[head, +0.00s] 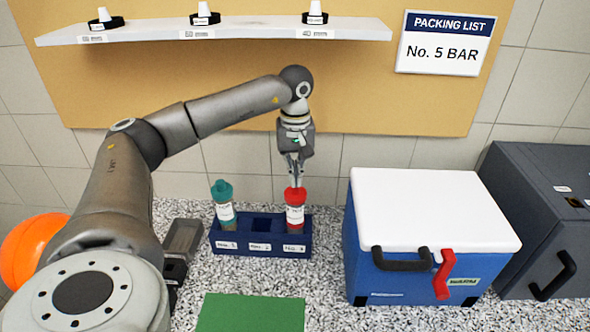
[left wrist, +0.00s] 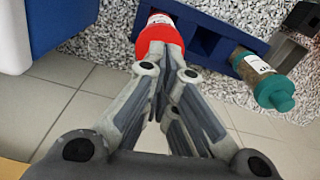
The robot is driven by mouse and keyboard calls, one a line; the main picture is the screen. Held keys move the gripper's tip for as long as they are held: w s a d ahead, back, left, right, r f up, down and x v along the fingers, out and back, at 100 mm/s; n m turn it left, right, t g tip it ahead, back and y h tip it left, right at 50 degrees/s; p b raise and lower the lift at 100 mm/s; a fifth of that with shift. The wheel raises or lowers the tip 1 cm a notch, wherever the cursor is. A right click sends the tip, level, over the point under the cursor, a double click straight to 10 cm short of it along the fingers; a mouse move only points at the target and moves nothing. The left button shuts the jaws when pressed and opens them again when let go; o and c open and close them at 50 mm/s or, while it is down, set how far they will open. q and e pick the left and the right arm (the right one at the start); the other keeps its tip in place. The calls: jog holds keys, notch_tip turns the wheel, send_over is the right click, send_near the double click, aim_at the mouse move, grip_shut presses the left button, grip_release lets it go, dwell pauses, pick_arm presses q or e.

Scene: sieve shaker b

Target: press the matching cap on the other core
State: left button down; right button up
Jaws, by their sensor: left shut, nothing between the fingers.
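A dark blue rack (head: 262,236) stands on the counter, with labels on its front. A core tube with a red cap (head: 295,194) stands upright in its right slot. A core tube with a teal cap (head: 222,191) sits in the left slot, leaning slightly. The middle slot looks empty. My left gripper (head: 295,182) is shut and empty, pointing down right at the top of the red cap; I cannot tell if it touches. In the left wrist view the red cap (left wrist: 157,33) is at the fingertips and the teal cap (left wrist: 275,92) lies to the right. My right gripper is not in view.
A blue cooler (head: 430,215) with a white lid stands right of the rack, beside a dark grey box (head: 545,220). A green mat (head: 250,313) lies in front. A grey bin (head: 183,240) is at left. A shelf (head: 215,32) with several black-and-white items hangs above.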

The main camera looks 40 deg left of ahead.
pick_arm(q)
jog(key=shift+f, duration=0.4)
jog(key=shift+f, duration=0.35)
jog(key=shift+s+d+f+b, duration=0.15)
jog(key=shift+s+f+b, duration=0.15)
jog(key=shift+b, duration=0.1)
jog(key=shift+r, duration=0.15)
